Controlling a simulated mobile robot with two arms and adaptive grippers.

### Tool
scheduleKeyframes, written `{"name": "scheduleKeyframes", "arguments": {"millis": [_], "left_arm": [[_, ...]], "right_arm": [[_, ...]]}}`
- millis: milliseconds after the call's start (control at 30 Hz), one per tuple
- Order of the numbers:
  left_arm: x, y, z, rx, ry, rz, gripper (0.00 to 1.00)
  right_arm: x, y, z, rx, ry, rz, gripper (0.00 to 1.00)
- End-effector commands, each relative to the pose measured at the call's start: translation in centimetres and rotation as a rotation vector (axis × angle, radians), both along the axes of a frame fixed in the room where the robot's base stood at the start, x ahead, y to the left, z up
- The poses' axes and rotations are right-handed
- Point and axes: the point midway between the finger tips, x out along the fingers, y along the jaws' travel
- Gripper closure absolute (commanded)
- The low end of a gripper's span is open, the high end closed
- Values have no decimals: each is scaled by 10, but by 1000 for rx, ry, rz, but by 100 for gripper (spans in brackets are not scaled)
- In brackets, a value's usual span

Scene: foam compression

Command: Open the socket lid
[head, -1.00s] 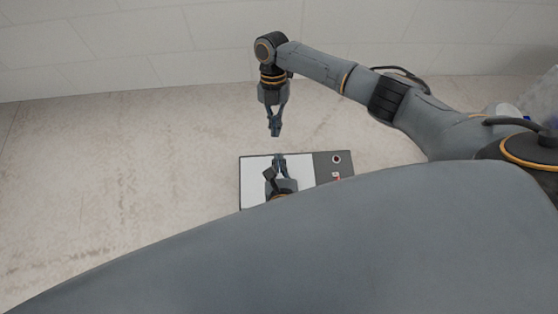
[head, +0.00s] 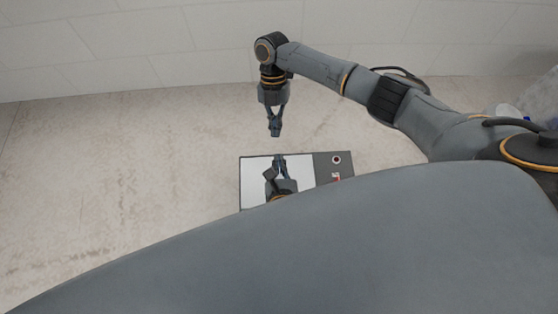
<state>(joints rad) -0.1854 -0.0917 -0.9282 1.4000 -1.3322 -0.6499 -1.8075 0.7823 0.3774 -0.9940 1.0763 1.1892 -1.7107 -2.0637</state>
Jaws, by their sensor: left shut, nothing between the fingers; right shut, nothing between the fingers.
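A flat dark-framed box with a white panel (head: 253,181) lies on the surface at the centre of the head view. Its dark right strip (head: 324,167) carries a small round fitting (head: 336,160) and a small red mark (head: 336,177). I cannot tell which part is the socket lid. My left gripper (head: 279,159) is over the white panel near its far edge, shut and empty; whether it touches is unclear. My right gripper (head: 275,132) points down beyond the box's far edge, shut and empty. My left arm hides the box's near side.
The pale mottled surface (head: 120,160) is bare to the left of the box. A light tiled wall (head: 150,45) runs along the back. Pale, partly hidden objects (head: 508,111) show at the far right. My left arm covers the lower part of the view.

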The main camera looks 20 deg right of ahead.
Motion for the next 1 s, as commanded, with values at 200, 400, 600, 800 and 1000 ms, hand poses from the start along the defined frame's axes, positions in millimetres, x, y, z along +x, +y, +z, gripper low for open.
{"name": "scheduleKeyframes", "arguments": {"millis": [200, 400, 600, 800, 1000], "left_arm": [[0, 0, 0, 0, 0, 0, 100], [0, 0, 0, 0, 0, 0, 100], [0, 0, 0, 0, 0, 0, 100], [0, 0, 0, 0, 0, 0, 100], [0, 0, 0, 0, 0, 0, 100]], "right_arm": [[0, 0, 0, 0, 0, 0, 79], [0, 0, 0, 0, 0, 0, 46], [0, 0, 0, 0, 0, 0, 46], [6, -1, 10, 1, -3, -1, 46], [22, -6, 44, 1, -4, 0, 46]]}}
